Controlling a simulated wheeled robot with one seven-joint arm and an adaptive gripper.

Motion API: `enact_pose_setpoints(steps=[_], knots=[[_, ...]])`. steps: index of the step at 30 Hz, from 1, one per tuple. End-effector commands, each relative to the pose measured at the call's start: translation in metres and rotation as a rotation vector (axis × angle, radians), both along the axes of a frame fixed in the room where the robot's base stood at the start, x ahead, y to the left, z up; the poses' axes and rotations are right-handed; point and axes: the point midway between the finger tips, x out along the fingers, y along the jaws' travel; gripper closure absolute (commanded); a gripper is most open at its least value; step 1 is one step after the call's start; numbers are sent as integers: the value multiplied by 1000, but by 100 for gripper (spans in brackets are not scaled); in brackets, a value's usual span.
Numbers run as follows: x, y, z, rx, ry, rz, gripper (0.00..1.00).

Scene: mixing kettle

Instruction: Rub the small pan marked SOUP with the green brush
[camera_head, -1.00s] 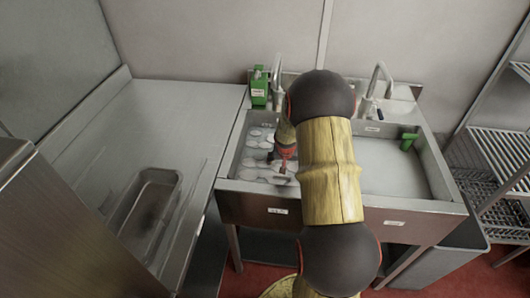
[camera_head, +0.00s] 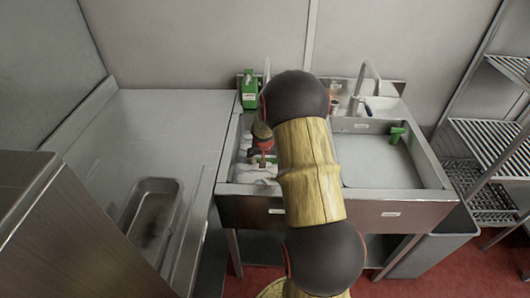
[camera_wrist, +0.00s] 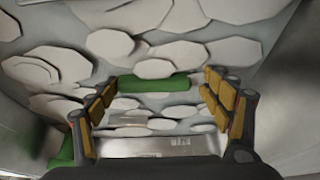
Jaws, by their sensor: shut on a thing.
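My gripper (camera_head: 263,152) is low in the left sink basin, which holds water with white foam. In the wrist view its two yellow-padded fingers (camera_wrist: 164,84) are apart, with a green bar between their tips, apparently part of the green brush (camera_wrist: 155,84). Another green patch shows left of the left finger; I cannot tell whether it is the same thing. A pale metal strip with a small dark mark (camera_wrist: 157,147) shows between the finger bases. I cannot tell whether it is the small pan; the word SOUP is not readable. Contact between brush and pan cannot be made out.
A green bottle (camera_head: 249,90) stands behind the left basin. A second green item (camera_head: 397,134) is at the right basin's back right. A tap (camera_head: 366,85) rises behind the sinks. A metal counter with a sunken tray (camera_head: 153,184) is left; wire shelves (camera_head: 490,150) stand right.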

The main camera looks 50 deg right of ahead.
Motion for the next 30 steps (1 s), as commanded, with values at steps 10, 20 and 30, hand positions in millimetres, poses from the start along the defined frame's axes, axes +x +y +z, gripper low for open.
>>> enact_pose_setpoints(steps=[10, 20, 30], knots=[[9, 3, 34, 0, 0, 7, 45], [13, 4, 51, 1, 2, 9, 45], [13, 4, 50, 0, 1, 9, 45]])
